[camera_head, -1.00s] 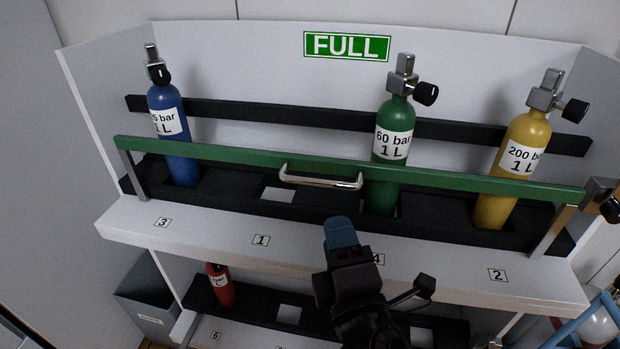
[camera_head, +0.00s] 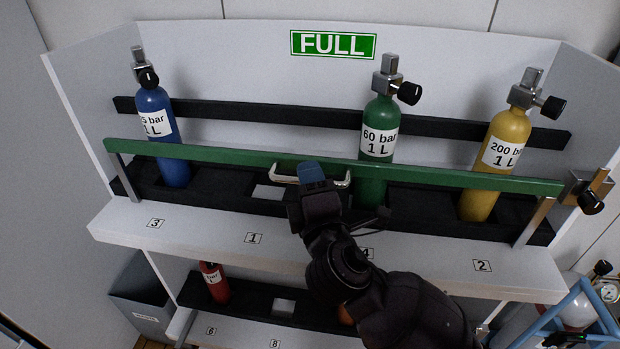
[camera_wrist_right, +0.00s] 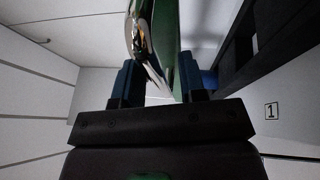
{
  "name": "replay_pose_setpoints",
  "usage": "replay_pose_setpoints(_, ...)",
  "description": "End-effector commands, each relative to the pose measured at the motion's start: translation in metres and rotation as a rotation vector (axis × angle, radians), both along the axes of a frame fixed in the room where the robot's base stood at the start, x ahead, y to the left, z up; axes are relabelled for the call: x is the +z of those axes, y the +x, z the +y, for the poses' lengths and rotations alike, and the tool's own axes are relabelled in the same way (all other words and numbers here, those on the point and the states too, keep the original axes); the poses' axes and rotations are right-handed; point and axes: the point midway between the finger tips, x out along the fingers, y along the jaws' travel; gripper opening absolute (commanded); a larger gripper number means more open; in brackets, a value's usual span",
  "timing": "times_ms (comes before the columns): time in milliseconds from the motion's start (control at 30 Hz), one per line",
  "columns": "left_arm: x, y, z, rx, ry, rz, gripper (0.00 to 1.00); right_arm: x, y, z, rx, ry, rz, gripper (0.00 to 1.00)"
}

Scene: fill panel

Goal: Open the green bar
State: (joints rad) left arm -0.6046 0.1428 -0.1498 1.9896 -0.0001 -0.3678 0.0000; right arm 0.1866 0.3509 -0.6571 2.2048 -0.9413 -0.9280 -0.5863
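The green bar (camera_head: 430,180) runs level across the front of the upper shelf, in front of the cylinders. Its silver handle (camera_head: 283,180) is on the front, left of the green cylinder. My right gripper (camera_head: 311,172) is at the handle, covering its middle in the head view. In the right wrist view the two blue-tipped fingers (camera_wrist_right: 160,82) stand apart, with the handle (camera_wrist_right: 137,42) and the green bar (camera_wrist_right: 167,28) between or just beyond them. I cannot tell whether they touch the handle. My left gripper is not in view.
Blue (camera_head: 153,110), green (camera_head: 378,130) and yellow (camera_head: 502,150) cylinders stand in the black rack behind the bar. A latch (camera_head: 588,190) with a black knob is at the bar's right end. A red cylinder (camera_head: 214,283) is on the lower shelf. A grey bin (camera_head: 140,295) stands lower left.

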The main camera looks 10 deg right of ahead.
Motion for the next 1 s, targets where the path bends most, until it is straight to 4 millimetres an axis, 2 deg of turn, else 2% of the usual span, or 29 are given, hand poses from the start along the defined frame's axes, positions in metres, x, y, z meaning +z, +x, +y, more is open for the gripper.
replay_pose_setpoints(233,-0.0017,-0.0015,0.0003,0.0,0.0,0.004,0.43,0.0,0.0007,0.0,0.0,0.0,0.0,0.38)
replay_pose_setpoints(500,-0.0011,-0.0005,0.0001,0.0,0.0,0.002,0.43,-0.0001,0.0005,-0.0001,0.0,0.0,0.0,0.0)
replay_pose_setpoints(1000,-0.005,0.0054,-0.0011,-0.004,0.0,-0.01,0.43,-0.0037,0.0066,0.0005,0.0,-0.007,-0.017,0.0)
